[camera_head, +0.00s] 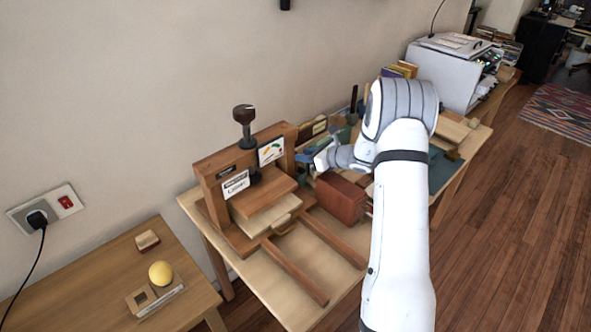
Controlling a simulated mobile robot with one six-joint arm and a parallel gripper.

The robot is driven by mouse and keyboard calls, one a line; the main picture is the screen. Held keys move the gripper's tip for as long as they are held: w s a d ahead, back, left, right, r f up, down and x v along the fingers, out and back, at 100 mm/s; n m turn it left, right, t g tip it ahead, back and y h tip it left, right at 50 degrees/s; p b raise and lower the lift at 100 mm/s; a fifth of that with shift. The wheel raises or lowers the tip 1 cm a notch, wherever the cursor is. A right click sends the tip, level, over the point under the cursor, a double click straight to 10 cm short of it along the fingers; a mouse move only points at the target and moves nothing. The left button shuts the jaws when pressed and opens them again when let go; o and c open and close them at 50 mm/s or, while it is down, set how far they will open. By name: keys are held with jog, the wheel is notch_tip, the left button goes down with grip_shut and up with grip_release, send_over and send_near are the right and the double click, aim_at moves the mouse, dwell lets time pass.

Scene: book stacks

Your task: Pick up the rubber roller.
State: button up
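I cannot pick out the rubber roller for certain in this view; it may be hidden behind my arm or among the small items on the bench. My gripper (306,160) is over the wooden bench (325,285), just right of the wooden press (206,188). It is above and behind a red-brown box (341,198). The fingers are small and partly merge with the clutter, so I cannot tell whether they are open or hold anything. A dark upright handle (354,103) stands behind my arm.
A white box-shaped machine (446,72) stands behind my arm at the right. The bench is crowded around my gripper. Wooden floor (530,220) is open at right.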

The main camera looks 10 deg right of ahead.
jog(key=x, duration=0.2)
jog(key=shift+w+a+f, duration=0.1)
jog(key=shift+w+a, duration=0.05)
jog(key=shift+a, duration=0.05)
jog(key=shift+c, duration=0.2)
grip_shut()
